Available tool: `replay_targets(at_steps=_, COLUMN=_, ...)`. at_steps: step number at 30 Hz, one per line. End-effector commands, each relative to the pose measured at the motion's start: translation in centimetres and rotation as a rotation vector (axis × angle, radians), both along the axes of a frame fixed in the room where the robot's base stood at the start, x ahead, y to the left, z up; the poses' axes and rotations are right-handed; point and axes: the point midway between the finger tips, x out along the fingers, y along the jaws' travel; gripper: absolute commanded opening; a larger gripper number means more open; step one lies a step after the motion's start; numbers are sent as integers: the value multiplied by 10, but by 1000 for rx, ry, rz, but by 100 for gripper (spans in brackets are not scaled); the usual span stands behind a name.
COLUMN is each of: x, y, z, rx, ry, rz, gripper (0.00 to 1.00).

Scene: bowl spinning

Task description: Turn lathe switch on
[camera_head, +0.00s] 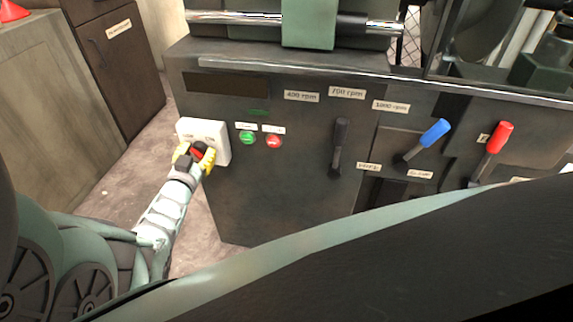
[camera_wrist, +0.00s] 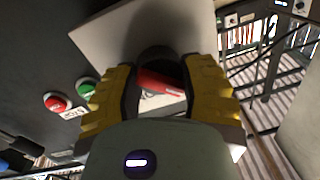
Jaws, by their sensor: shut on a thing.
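The lathe (camera_head: 285,200) is a dark machine body filling the middle of the head view. A white switch box (camera_head: 218,130) is mounted at its left end, and its plate also shows in the wrist view (camera_wrist: 105,32). A red switch handle (camera_wrist: 158,82) on a dark round base stands out from the plate. My gripper (camera_head: 196,154) is at the box, its yellow fingers on either side of the red handle. In the wrist view my gripper (camera_wrist: 160,78) is shut on the handle. The fingers partly hide the box labels.
Green button (camera_head: 247,137) and red button (camera_head: 274,141) sit just right of the box. A black lever (camera_head: 340,145), blue-handled lever (camera_head: 436,131) and red-handled lever (camera_head: 500,136) are farther right. A cabinet (camera_head: 55,110) stands left; bare floor lies between.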

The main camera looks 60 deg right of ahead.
Motion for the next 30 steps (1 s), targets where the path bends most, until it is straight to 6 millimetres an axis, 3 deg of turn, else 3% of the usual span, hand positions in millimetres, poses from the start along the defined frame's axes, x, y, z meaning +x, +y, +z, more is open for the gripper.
replay_targets(at_steps=3, x=0, y=0, z=0, rx=-1, ry=0, rz=-1, gripper=7)
replay_targets(at_steps=14, x=0, y=0, z=-2, rx=22, ry=-54, rz=0, gripper=6)
replay_targets(at_steps=30, x=0, y=0, z=-6, rx=190, ry=-462, rz=1, gripper=6)
